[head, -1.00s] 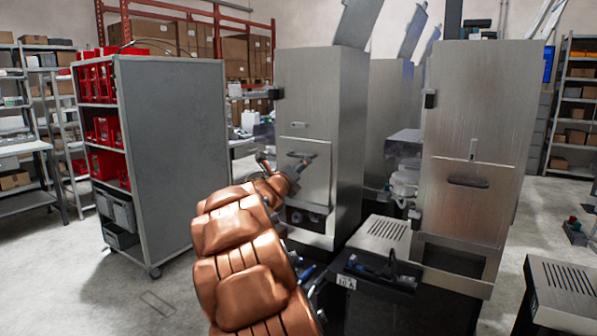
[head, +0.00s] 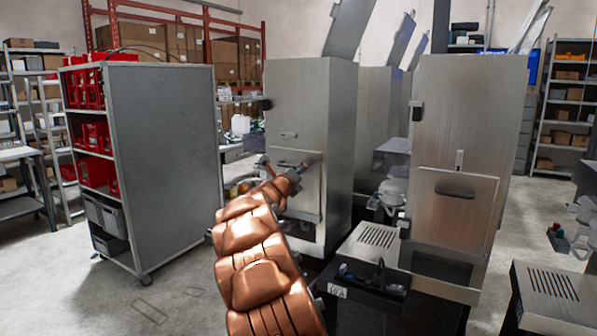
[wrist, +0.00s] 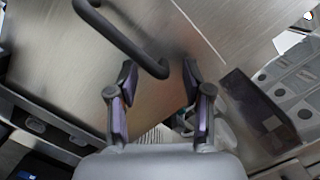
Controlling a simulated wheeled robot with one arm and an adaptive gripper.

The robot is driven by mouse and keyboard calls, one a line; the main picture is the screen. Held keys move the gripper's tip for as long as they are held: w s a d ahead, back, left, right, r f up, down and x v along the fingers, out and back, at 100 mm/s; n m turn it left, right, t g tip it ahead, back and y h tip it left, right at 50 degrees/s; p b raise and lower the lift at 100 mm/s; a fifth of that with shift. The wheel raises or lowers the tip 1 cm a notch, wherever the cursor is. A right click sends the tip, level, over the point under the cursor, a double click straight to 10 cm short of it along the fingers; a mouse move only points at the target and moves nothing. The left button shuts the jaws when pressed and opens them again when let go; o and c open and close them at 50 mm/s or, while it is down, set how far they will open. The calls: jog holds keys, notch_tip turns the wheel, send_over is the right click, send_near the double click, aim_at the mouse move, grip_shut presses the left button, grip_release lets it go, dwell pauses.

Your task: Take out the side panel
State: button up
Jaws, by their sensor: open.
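The side panel (head: 308,190) is a flat metal panel low on the face of the left steel cabinet (head: 308,100); it sits in the cabinet. My gripper (head: 286,164) is in front of its upper part and hides some of it. In the wrist view, a dark bar handle (wrist: 122,36) stands out from the brushed panel (wrist: 165,30). My gripper (wrist: 160,75) is open, with its two fingers apart and nothing held. The handle's curved end lies just ahead of the fingertips, nearer the left finger. I cannot tell whether they touch.
A similar steel cabinet (head: 462,120) with a handled panel stands to the right. A black tray (head: 365,278) and a vented box (head: 375,240) stand low between them. A grey wheeled rack (head: 165,160) with red bins is at left. Floor shows between rack and cabinet.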

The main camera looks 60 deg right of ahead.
aim_at(304, 156)
grip_shut()
dwell(0.4)
jog(key=shift+r+p, duration=0.4)
jog(key=shift+r, duration=1.45)
jog(key=shift+a+f, duration=0.1)
jog(key=shift+a, duration=0.1)
dwell(0.3)
